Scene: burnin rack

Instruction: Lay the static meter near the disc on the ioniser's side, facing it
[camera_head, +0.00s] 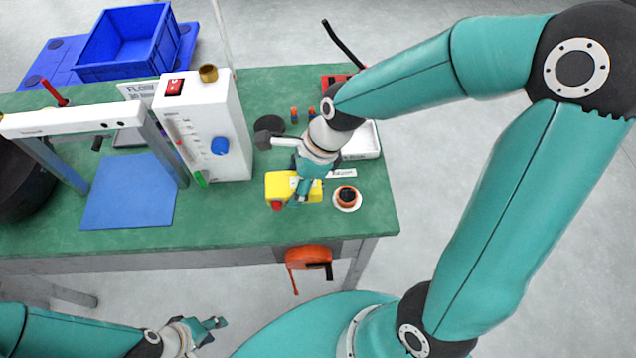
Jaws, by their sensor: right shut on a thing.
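A yellow block with a red end, which looks like the static meter (276,187), is at the front right of the green bench. My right gripper (303,188) comes down on it from above and is shut on it. The gripper hides part of its top, and I cannot tell whether it touches the bench. A small white disc with a dark, orange-rimmed centre (347,198) lies just right of it. A white bar on grey posts, perhaps the ioniser (70,122), stands over the bench's left part. My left gripper (219,329) is low in front of the bench, empty, fingers apart.
A tall white box with a blue knob (218,125) stands mid-bench, with a dark round head (268,126) beside it. A blue mat (130,195) lies at the left. A white tray (365,140) is behind my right gripper. An orange tool (309,258) hangs at the front edge.

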